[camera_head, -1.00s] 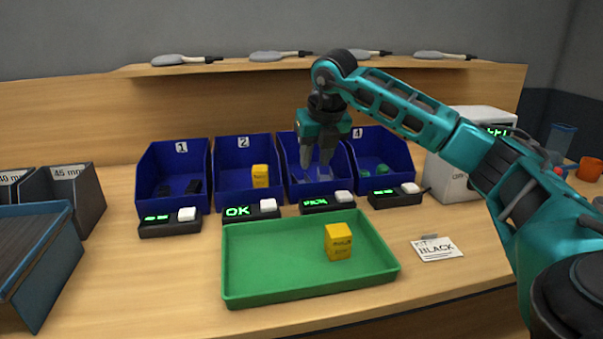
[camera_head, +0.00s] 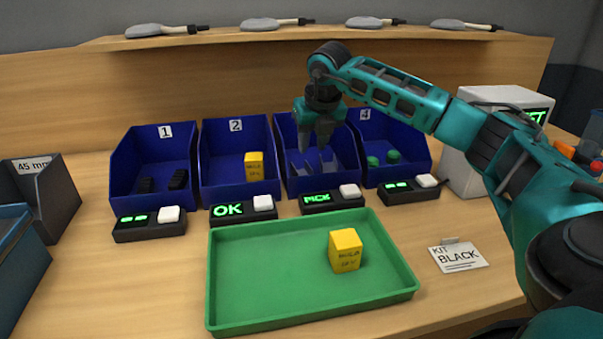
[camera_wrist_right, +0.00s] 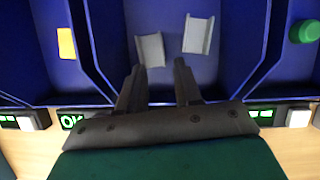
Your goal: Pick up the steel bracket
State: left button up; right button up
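Two grey steel brackets lie on the floor of the third blue bin (camera_head: 345,183). In the right wrist view, one bracket (camera_wrist_right: 151,50) is at the left and the other bracket (camera_wrist_right: 198,34) is to its right. In the head view, my right gripper (camera_head: 315,145) hangs fingers down over this bin and partly covers the brackets. In the right wrist view, my right gripper (camera_wrist_right: 158,72) is open, with nothing between its fingers. The left bracket appears just beyond the left fingertip. My left gripper is not in view.
A green tray (camera_head: 235,307) holds a yellow box (camera_head: 346,250) in front of the bins. Bin two (camera_head: 210,190) holds another yellow box (camera_head: 254,166). Small displays with white buttons line the bin fronts. Bin walls flank the gripper. A shelf (camera_head: 230,36) runs behind.

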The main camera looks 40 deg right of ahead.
aim_at(309, 166)
jog(key=x, duration=0.7)
jog(key=shift+d+f, duration=0.1)
jog(key=shift+f, duration=0.1)
jog(key=shift+c, duration=0.3)
jog(key=shift+s, duration=0.1)
grip_shut()
